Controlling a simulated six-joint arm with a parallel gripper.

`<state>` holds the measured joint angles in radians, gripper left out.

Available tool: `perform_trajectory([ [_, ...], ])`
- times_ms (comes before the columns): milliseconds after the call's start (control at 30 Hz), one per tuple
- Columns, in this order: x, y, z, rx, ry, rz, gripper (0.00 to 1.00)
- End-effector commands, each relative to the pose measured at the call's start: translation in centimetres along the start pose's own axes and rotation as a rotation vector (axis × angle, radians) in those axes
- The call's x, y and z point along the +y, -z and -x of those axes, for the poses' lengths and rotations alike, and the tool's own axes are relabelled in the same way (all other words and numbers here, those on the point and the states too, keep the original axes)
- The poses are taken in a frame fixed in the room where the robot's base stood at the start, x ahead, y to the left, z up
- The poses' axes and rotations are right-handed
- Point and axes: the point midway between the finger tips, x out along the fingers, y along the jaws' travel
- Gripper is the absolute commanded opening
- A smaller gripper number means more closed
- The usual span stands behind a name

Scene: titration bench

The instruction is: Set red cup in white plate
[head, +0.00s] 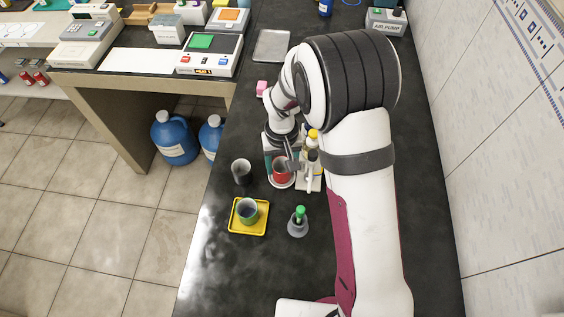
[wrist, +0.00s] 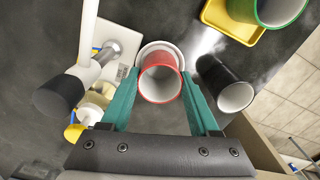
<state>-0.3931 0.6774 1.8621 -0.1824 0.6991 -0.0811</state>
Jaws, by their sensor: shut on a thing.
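The red cup (head: 281,172) is upright, with a pale inside. In the wrist view the red cup (wrist: 157,62) sits between the two teal fingers of my gripper (wrist: 160,80), which is shut on it. The white plate (head: 281,185) is a small round dish directly under the cup. The plate's rim (wrist: 161,45) shows past the cup in the wrist view. Whether the cup's base rests in the plate or hangs just above it, I cannot tell. My gripper in the head view (head: 291,158) is partly hidden by my arm.
A black cup (head: 242,172) stands close to the left. A green cup (head: 248,211) sits on a yellow tray (head: 262,229). A grey flask with a green top (head: 298,222) stands in front. A titration stand (head: 312,183) is close on the right.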

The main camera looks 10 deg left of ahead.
Motion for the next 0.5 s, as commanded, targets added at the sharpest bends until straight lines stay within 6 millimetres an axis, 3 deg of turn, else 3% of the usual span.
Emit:
perform_trajectory([
  [267, 0.00, 0.00, -0.24, 0.000, 0.000, 0.000, 0.26],
  [300, 0.00, 0.00, -0.24, 0.000, 0.000, 0.000, 0.69],
  [433, 0.00, 0.00, -0.23, 0.000, 0.000, 0.000, 0.92],
  [500, 0.00, 0.00, -0.23, 0.000, 0.000, 0.000, 0.97],
])
